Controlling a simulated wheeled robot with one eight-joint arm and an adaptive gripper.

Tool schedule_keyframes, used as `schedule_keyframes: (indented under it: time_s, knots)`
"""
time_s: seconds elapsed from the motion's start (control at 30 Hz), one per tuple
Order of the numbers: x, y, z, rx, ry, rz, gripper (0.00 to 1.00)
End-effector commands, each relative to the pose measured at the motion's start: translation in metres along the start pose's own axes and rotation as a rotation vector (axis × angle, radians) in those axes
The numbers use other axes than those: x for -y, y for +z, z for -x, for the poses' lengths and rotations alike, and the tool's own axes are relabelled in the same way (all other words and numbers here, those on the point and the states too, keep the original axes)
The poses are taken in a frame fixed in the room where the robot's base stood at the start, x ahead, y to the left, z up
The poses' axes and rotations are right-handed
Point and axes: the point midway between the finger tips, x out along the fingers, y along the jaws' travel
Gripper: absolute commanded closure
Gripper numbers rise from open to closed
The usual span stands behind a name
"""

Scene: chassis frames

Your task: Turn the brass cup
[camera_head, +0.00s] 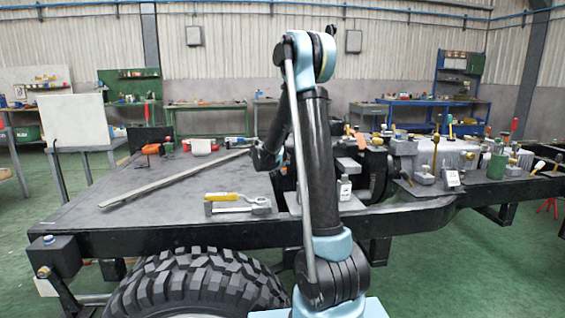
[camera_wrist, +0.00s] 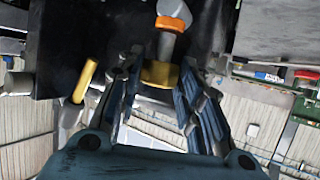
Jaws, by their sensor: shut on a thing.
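In the wrist view, the brass cup (camera_wrist: 160,74) is a short yellow-gold piece on the end of a grey stem, just below an orange ring (camera_wrist: 173,23). My gripper (camera_wrist: 160,82) has its two dark fingers on either side of the cup and is shut on it. The finger pads partly cover the cup's sides. In the head view my arm stands in front of the work area, and I cannot make out the gripper or the cup there.
A yellow-handled tool (camera_head: 222,197) and a long grey bar (camera_head: 172,180) lie on the dark flat deck (camera_head: 80,212). A small bottle (camera_head: 344,188) stands right of my arm. Several fittings and a green can (camera_head: 496,166) crowd the right. A yellow handle (camera_wrist: 85,81) is beside my gripper.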

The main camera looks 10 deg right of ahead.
Motion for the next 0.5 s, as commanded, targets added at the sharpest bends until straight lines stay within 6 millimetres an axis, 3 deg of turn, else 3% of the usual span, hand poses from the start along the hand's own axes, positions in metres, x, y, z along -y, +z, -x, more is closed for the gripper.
schedule_keyframes:
  time_s: [0.5]
  knots:
    - [0.0019, 0.0009, 0.0004, 0.002, 0.039, -0.017, 0.90]
